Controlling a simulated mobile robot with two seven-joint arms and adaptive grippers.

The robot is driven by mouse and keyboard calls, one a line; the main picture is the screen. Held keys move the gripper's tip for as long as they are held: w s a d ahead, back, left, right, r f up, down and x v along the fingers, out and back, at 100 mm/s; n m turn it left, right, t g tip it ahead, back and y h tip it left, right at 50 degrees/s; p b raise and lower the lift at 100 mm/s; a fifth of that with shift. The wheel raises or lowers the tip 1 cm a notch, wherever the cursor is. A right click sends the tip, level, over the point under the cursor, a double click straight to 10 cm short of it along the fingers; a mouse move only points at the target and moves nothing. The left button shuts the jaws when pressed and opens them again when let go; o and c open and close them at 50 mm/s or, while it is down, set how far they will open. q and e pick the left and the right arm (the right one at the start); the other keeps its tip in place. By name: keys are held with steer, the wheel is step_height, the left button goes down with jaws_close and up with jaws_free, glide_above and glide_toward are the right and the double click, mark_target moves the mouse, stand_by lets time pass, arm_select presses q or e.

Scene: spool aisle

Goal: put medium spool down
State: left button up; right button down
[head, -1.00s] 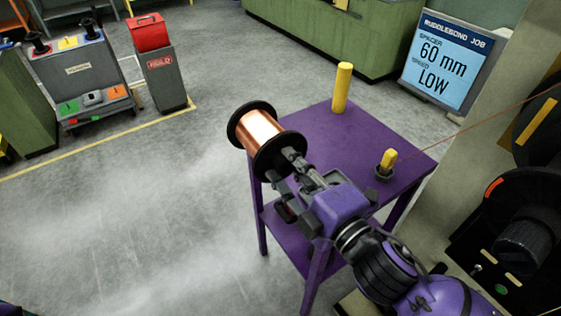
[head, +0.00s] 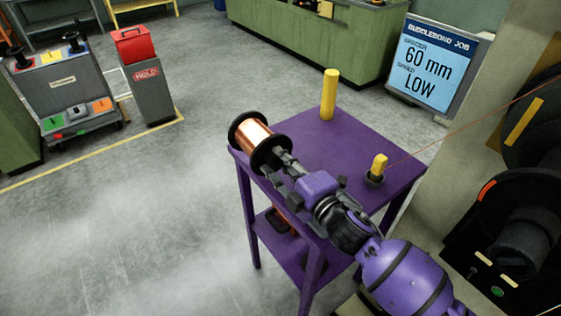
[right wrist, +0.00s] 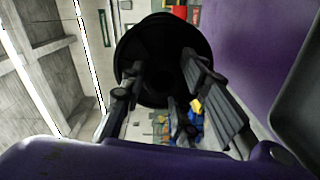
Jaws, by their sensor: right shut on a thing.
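The medium spool (head: 257,134), copper wire between black flanges, is at the far-left edge of the purple table (head: 335,150) in the head view. My right gripper (head: 282,165) is shut on the near end of the spool. The spool lies tilted on its side in the picture; I cannot tell whether it touches the tabletop. In the right wrist view its dark flange (right wrist: 160,50) fills the space ahead of the fingers (right wrist: 165,95) and hides the copper. My left gripper is not in view.
A yellow post (head: 329,95) stands at the table's back, and a short yellow peg (head: 379,163) holds a wire at its right. Another copper spool (head: 279,220) shows partly on the lower shelf. The tabletop's middle is clear. A grey HOLD stand (head: 150,92) is farther left.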

steer(key=shift+w+a+f, duration=0.1)
steer(key=shift+w+f, duration=0.05)
steer(key=shift+f, duration=1.25)
steer(key=shift+f+b, duration=0.15)
steer(key=shift+b, duration=0.15)
steer(key=c, duration=1.6)
jaws_free()
steer(key=shift+f, duration=0.2)
steer(key=shift+r, duration=0.1)
